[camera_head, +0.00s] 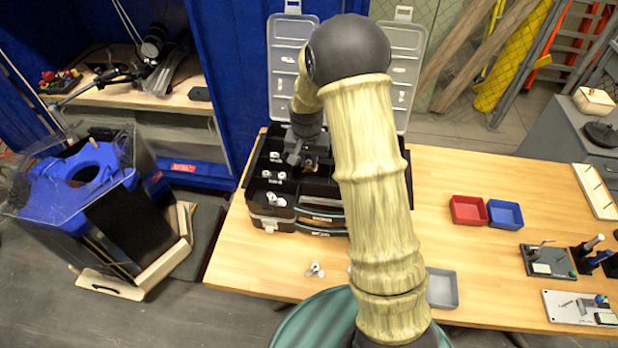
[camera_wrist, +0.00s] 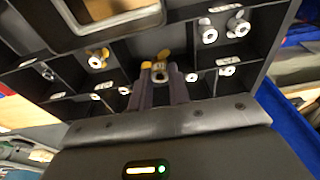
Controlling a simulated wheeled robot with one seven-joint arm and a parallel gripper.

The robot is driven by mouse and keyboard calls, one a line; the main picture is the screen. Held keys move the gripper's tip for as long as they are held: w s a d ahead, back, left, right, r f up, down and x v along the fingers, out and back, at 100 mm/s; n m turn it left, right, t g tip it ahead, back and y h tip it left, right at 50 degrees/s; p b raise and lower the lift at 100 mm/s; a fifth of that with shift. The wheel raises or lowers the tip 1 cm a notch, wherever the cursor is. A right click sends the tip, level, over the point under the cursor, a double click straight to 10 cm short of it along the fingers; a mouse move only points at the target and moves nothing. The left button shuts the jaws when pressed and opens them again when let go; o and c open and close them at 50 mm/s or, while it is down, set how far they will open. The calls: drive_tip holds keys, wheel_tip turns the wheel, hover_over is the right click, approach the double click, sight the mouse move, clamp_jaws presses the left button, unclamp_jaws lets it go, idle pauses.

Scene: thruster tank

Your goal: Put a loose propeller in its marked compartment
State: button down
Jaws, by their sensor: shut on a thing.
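My gripper (camera_wrist: 160,80) is shut on a yellow propeller (camera_wrist: 162,57) with a pale hub, held between the two dark fingertips. In the head view my gripper (camera_head: 302,150) is over the open black organizer case (camera_head: 272,211), among its compartments. The propeller is over or in a dark compartment; I cannot tell whether it touches the floor. In the wrist view, yellow propellers (camera_wrist: 97,58) lie in a compartment to the left, and white propellers (camera_wrist: 208,31) lie in one to the upper right. A loose white propeller (camera_head: 315,270) lies on the table in front of the case.
The case's two clear lids (camera_head: 284,60) stand open behind it. My forearm hides the case's right part. A red bin (camera_head: 467,210), a blue bin (camera_head: 505,213) and a grey tray (camera_head: 442,288) stand on the wooden table (camera_head: 480,170) to the right. The table between them is mostly clear.

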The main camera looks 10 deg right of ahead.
sight(308, 164)
drive_tip(key=shift+f, duration=1.6)
drive_tip(key=shift+f+p, duration=0.45)
drive_tip(key=shift+f, duration=1.4)
drive_tip(key=shift+f, duration=0.1)
drive_tip(key=c, duration=1.3)
unclamp_jaws()
drive_tip(key=r, duration=0.4)
drive_tip(key=s+r+b, duration=0.1)
drive_tip(key=r, duration=0.7)
drive_tip(key=shift+s+a, duration=0.3)
drive_tip(key=shift+a, duration=0.05)
